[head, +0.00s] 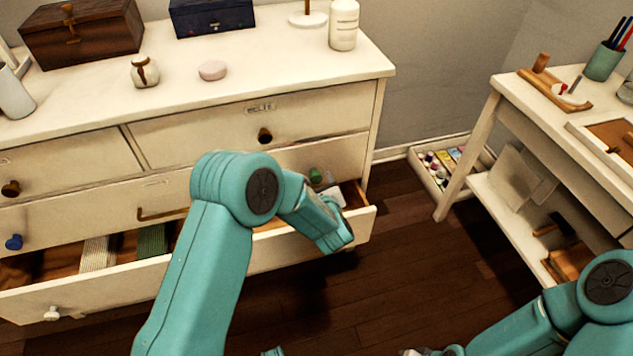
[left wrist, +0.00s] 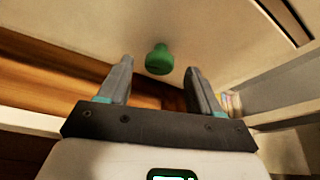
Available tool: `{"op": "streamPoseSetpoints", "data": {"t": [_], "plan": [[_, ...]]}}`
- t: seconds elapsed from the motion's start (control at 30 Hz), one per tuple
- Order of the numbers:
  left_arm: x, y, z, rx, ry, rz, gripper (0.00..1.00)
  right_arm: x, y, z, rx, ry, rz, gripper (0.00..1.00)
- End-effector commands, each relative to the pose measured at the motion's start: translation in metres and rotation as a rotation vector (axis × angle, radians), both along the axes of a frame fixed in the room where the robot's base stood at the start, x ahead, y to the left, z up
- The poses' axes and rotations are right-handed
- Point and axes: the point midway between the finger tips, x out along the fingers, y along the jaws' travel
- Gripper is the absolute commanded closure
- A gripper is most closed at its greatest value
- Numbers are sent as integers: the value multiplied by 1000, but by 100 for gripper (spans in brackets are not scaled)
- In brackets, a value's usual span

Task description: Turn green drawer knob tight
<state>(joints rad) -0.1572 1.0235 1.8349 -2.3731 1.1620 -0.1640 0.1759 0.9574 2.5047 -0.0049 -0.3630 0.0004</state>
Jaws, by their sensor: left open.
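The green drawer knob (head: 315,175) is on the closed drawer front (head: 339,157) at the right of the white dresser. In the left wrist view the round green knob (left wrist: 159,60) stands between the fingertips, with space on both sides. My left gripper (left wrist: 160,67) is open, and I see no contact with the knob. In the head view my left arm reaches in front of the dresser, and its fingers are hard to make out near the knob. My right arm shows at the lower right, but its gripper is not clearly visible.
The drawer below (head: 78,311) is pulled out, holding folded cloths, and its rim lies under my left wrist. Other knobs are blue (head: 14,242), brown (head: 265,135) and white (head: 51,313). A white side table (head: 481,126) stands right. Dark floor (head: 400,260) is clear between.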

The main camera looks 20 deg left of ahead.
Motion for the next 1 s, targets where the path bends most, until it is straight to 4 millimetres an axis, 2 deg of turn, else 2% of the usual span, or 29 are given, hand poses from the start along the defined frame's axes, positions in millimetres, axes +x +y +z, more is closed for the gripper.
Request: {"op": "streamPoseSetpoints", "data": {"t": [0.2,0.53,0.7,1.0], "plan": [[20,10,-10,0,0,1,36,0,0,-4,0,0,0,57],[24,12,-10,-1,1,0,36,0,0,-4,0,0,0,57],[23,12,-10,-1,1,0,90,0,0,-4,0,0,0,57],[24,11,-10,20,15,0,90,0,0,-5,0,0,0,57]]}}
